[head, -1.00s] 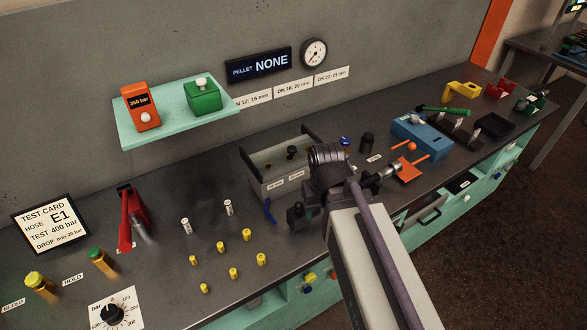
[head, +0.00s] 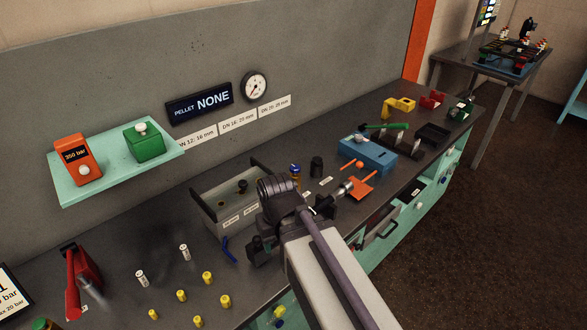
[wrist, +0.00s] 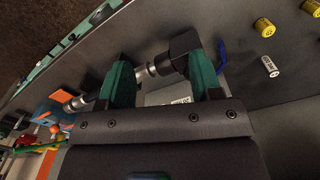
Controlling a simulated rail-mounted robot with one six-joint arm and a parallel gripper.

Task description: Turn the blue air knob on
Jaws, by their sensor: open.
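A small blue knob (head: 295,170) stands on the bench just behind my wrist in the head view, with a gold-coloured part below it. I cannot make this knob out in the wrist view. My gripper is mostly hidden behind my own arm in the head view. In the wrist view its two green fingers (wrist: 160,80) stand apart, with a dark block and a metal rod (wrist: 146,72) showing beyond and between them. I cannot tell how far they are from the fingers. Nothing is clearly held.
An open grey box (head: 230,203) stands left of my wrist, with a blue hooked piece (head: 229,250) in front. A black cylinder (head: 316,167), an orange T-handled part (head: 361,187) and a blue box (head: 368,154) lie to the right. Several yellow caps (head: 208,278) stand at the front left.

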